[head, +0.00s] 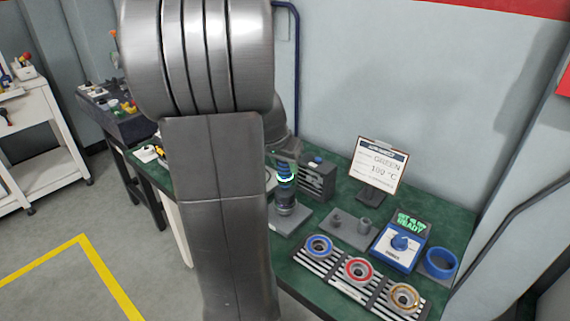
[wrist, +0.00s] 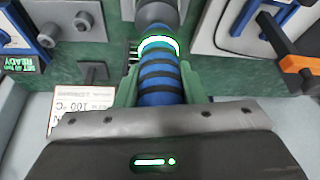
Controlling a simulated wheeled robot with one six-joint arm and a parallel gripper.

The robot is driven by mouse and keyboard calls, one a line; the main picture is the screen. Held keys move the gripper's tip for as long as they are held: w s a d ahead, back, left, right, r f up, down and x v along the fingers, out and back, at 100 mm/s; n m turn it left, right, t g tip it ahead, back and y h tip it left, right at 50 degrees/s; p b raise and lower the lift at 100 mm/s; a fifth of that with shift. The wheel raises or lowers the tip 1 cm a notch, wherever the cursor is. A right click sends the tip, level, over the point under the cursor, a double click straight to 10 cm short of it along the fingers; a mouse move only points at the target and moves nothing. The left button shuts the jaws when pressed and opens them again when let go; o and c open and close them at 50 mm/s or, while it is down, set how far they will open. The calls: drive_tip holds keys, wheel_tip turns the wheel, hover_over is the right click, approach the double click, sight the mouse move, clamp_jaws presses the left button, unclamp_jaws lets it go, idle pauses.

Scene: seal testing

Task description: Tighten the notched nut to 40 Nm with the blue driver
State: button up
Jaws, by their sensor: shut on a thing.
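The blue driver (wrist: 160,82), with black bands and a lit white-green ring, is held between the green fingers of my gripper (wrist: 160,90). In the head view the driver (head: 286,171) stands upright above a dark grey cylindrical fixture (head: 286,196) on a grey plate. Its lower end is in line with the fixture and appears to meet it. The notched nut cannot be made out; the driver's end and the fixture hide that spot. The blue dial box (head: 398,245) has a green display that appears to read "SET 40 Nm READY".
A slotted rack (head: 334,271) at the bench front holds a blue, a red and an orange ring. A grey plate with two pegs (head: 350,228) and a blue ring (head: 440,262) flank the dial box.

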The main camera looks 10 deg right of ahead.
idle(0.3)
drive_tip(key=shift+r+p, duration=1.75)
drive_tip(key=shift+r, duration=0.75)
